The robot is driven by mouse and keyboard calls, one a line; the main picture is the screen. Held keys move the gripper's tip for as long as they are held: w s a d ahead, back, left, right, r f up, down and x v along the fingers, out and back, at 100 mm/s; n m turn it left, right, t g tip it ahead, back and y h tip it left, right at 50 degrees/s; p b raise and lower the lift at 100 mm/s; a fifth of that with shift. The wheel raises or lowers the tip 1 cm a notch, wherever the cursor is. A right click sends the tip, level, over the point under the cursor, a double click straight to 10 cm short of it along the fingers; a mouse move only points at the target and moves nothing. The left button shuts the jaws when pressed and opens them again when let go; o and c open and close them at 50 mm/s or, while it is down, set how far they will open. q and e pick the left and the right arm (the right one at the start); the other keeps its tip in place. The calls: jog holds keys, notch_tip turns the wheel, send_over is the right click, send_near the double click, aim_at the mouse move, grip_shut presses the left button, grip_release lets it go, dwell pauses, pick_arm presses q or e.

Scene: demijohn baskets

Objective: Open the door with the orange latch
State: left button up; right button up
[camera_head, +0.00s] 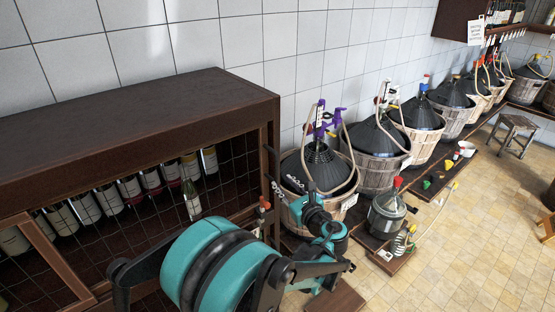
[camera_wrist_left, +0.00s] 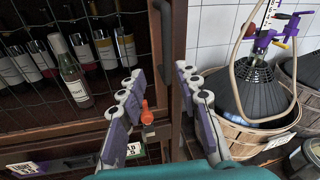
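The dark wooden cabinet (camera_head: 150,108) stands at the left in the head view, with a wire-mesh door (camera_head: 235,165) in front of wine bottles. The orange latch (camera_wrist_left: 147,113) is on the door's right frame and looks small in the head view (camera_head: 265,205). The door looks shut, with a dark handle (camera_wrist_left: 163,40) above the latch. My left gripper (camera_wrist_left: 158,92) is open, its two padded fingers on either side of the latch in the picture. I see no clear contact with it. In the head view, my left gripper (camera_head: 269,210) is at the cabinet's right front corner. My right gripper is not in view.
Demijohns in baskets (camera_head: 378,170) line the tiled wall to the right. The nearest, with a purple top (camera_head: 320,165), stands close beside the cabinet and my left gripper. A smaller demijohn (camera_head: 387,215) stands in front.

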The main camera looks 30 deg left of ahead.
aim_at(277, 168)
pick_arm(q)
jog(key=shift+m+t+y, duration=0.3)
jog(key=shift+m+y, duration=0.2)
jog(key=shift+m, duration=0.4)
jog(key=x, duration=0.5)
jog(key=w+r+x, duration=0.1)
jog(key=x, duration=0.2)
jog(key=shift+d+r, duration=0.1)
jog(key=shift+d, duration=0.15)
grip_shut()
